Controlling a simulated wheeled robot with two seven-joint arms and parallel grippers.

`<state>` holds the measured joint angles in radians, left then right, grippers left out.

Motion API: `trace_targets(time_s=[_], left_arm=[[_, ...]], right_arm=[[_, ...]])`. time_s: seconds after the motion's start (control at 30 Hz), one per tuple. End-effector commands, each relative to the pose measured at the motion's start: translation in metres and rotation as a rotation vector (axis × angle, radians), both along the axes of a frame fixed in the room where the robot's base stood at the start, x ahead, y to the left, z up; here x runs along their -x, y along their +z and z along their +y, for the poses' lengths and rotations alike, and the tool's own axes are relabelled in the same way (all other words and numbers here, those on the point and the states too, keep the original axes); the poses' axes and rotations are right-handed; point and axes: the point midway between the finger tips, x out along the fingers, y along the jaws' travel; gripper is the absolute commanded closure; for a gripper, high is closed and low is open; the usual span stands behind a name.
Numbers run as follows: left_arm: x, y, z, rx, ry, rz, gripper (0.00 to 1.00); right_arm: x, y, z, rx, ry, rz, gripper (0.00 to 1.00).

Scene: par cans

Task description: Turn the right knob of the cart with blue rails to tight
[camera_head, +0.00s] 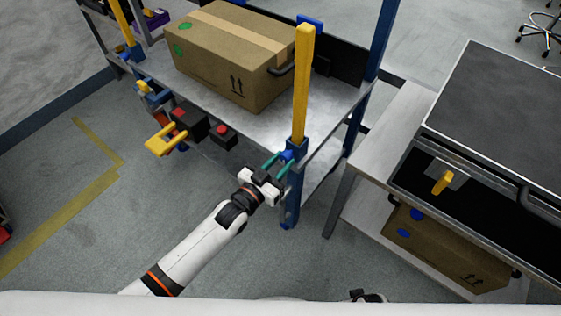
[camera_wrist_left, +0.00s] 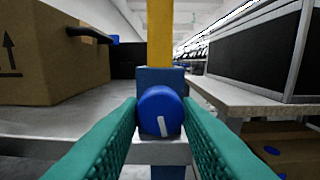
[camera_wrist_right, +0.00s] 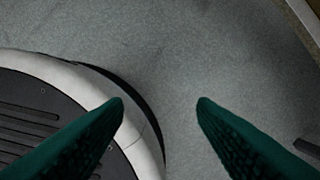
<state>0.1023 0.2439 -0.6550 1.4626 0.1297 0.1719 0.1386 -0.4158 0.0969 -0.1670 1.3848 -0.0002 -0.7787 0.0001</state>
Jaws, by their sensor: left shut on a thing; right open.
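The cart with blue posts (camera_head: 292,200) has a grey metal deck (camera_head: 215,105). A yellow upright (camera_head: 303,85) rises from its near right post. The round blue knob (camera_head: 287,155) sits on that post; it also shows in the left wrist view (camera_wrist_left: 158,105), with a white pointer line directed downward and slightly right. My left gripper (camera_head: 279,161) is shut on the knob, one teal finger on each side in the left wrist view (camera_wrist_left: 160,112). My right gripper (camera_wrist_right: 160,102) is open and empty above the floor.
A cardboard box (camera_head: 220,65) stands on the deck. A red-buttoned black box (camera_head: 224,134) and a yellow handle (camera_head: 163,140) hang at the cart's front. A black-topped workbench (camera_head: 510,100) with a box (camera_head: 440,250) below stands at right. The left floor is mostly clear.

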Motion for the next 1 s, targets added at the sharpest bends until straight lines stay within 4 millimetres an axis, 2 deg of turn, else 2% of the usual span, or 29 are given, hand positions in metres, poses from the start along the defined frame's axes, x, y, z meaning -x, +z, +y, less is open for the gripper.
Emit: trace_targets(time_s=[0.2,0.23,0.33,0.7,0.8,0.87,1.0], left_arm=[[0.001,-0.002,0.000,-0.001,0.000,0.004,0.93],[0.001,-0.002,0.000,-0.001,0.000,0.004,0.65],[0.001,-0.002,0.000,0.000,0.000,0.004,0.49],[0.005,-0.001,0.003,0.000,0.000,0.003,0.48],[0.015,-0.001,0.011,-0.001,0.000,0.004,0.48],[0.025,-0.001,0.018,-0.002,0.000,0.006,0.48],[0.050,-0.001,0.036,-0.002,0.000,0.006,0.48]], right_arm=[[0.000,0.000,0.000,0.000,0.000,0.000,0.48],[0.000,0.000,0.000,0.000,0.000,0.000,0.48],[0.000,0.000,0.000,0.000,0.000,0.000,0.48],[0.000,0.001,0.000,0.000,0.000,0.000,0.48],[0.001,0.000,0.000,-0.001,0.000,-0.004,0.48],[0.007,-0.008,0.000,-0.001,0.002,0.007,0.48],[0.017,-0.017,-0.002,0.001,0.003,0.015,0.48]])
